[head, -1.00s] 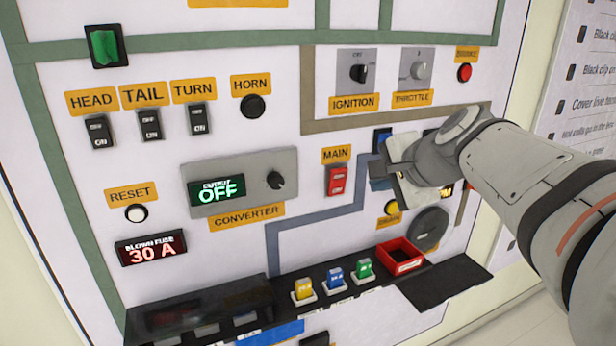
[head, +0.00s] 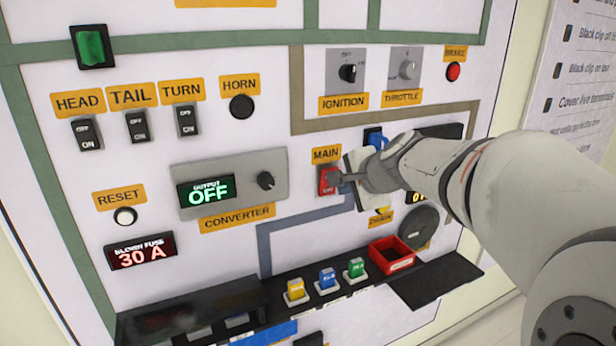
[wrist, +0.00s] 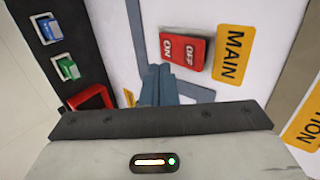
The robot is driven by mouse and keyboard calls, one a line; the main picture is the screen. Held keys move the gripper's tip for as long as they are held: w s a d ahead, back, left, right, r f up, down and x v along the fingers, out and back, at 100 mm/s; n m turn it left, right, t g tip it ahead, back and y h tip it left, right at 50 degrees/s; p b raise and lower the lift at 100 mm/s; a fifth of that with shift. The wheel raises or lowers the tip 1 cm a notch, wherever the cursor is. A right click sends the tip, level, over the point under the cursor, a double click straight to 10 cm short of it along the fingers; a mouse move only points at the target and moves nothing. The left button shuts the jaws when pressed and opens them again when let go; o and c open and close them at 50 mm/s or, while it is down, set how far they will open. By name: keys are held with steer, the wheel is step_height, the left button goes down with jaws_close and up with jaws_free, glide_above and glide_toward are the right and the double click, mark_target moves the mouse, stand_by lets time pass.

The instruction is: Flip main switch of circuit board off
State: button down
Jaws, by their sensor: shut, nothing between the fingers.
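The main switch is a red rocker (head: 328,181) under the orange MAIN label (head: 326,154) on the white panel. In the wrist view the red rocker (wrist: 184,52) shows its ON and OFF halves, with the MAIN label (wrist: 234,54) beside it. My gripper (head: 338,178) is shut and empty, its fingertips at the right side of the switch in the head view. In the wrist view the fingers (wrist: 159,80) are just beside the ON half. I cannot tell whether they touch it.
Left of the switch is the converter box (head: 229,190) with its knob. Below are the fuse row (head: 327,278) and a red open bin (head: 392,256). Ignition (head: 347,72) and throttle (head: 406,68) knobs sit above. The panel around the switch is flat.

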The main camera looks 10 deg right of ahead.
steer(key=shift+w+a+r+p, duration=0.15)
steer(key=shift+w+a+p, duration=0.05)
steer(key=shift+w, duration=0.4)
steer(key=shift+w+a+r+p, duration=0.1)
steer(key=shift+w+a+p, duration=0.05)
steer(key=shift+w, duration=0.5)
steer(key=shift+w+a+r+p, duration=0.15)
steer(key=shift+w+a+p, duration=0.05)
steer(key=shift+w, duration=0.4)
steer(key=shift+r, duration=0.1)
